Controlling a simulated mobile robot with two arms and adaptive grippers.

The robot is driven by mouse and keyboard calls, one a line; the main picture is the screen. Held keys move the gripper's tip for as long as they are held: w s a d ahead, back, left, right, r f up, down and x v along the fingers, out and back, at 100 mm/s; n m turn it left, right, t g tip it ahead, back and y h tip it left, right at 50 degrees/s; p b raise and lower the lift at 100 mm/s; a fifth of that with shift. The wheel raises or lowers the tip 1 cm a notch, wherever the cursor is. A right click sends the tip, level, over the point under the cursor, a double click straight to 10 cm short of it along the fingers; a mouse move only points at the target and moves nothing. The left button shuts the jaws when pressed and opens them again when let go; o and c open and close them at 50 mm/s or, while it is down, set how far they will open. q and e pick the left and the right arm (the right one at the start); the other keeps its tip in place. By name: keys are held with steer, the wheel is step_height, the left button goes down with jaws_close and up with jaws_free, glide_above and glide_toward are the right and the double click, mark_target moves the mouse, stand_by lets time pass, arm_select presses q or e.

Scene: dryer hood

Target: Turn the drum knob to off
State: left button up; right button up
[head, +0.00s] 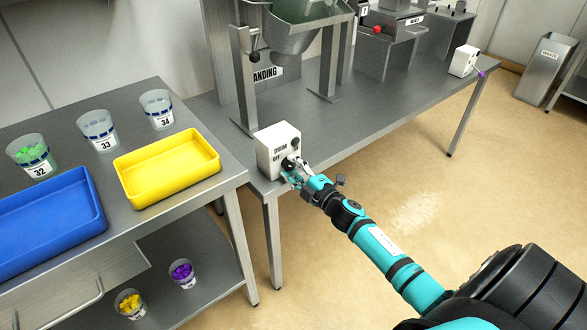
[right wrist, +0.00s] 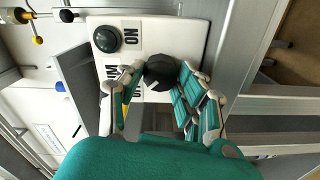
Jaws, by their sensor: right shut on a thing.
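A round dark button (right wrist: 107,39) sits beside the "ON" label. My right gripper (right wrist: 160,88) is shut on the knob, one finger on each side, and covers part of the lettering. In the head view my right gripper (head: 296,174) is at the box's front face. My left gripper is not in view.
A steel drum machine (head: 292,42) stands behind the box. The left table holds a yellow tray (head: 134,190), a blue tray (head: 95,215) and cups, including cup 34 (head: 157,109). Another white box (head: 463,61) is at the far table end. Open floor (head: 430,190) lies right.

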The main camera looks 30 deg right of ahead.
steer(key=o, duration=1.1)
steer(key=shift+o, duration=0.2)
steer(key=shift+s, duration=0.1)
steer(key=s, duration=1.2)
steer(key=shift+d, duration=0.45)
steer(key=shift+w, duration=0.1)
